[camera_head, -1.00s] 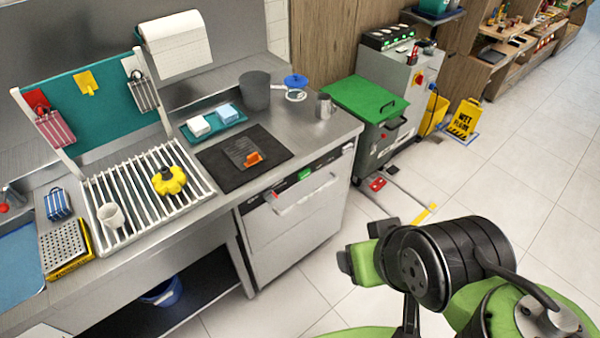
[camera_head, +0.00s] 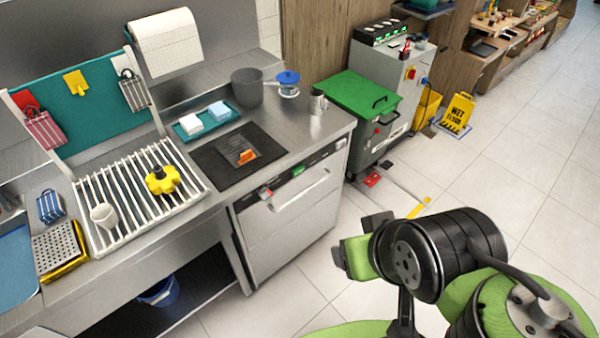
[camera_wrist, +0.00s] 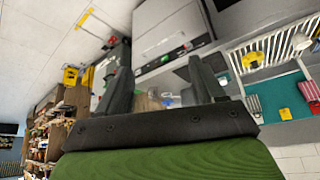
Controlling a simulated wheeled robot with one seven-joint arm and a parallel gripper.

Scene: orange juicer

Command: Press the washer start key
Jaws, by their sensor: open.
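The washer (camera_head: 285,225) is a white and steel front-loading unit under the steel counter, with a long bar handle and a dark control strip (camera_head: 281,185) along its top. A green patch (camera_head: 298,171) and a small red patch (camera_head: 265,193) show on the strip. I cannot tell which mark is the start key. In the wrist view the washer (camera_wrist: 165,22) appears upside down beyond the fingers, with a green patch (camera_wrist: 186,46) on its strip. My gripper (camera_wrist: 163,82) is open and empty. In the head view it (camera_head: 354,238) is right of the washer, apart from it.
A grey machine (camera_head: 385,85) with a green-lidded bin (camera_head: 358,97) stands right of the washer. A yellow wet-floor sign (camera_head: 459,113) stands farther back. The counter holds a drying rack (camera_head: 125,205) and a black mat (camera_head: 214,170). Tiled floor is open before the washer.

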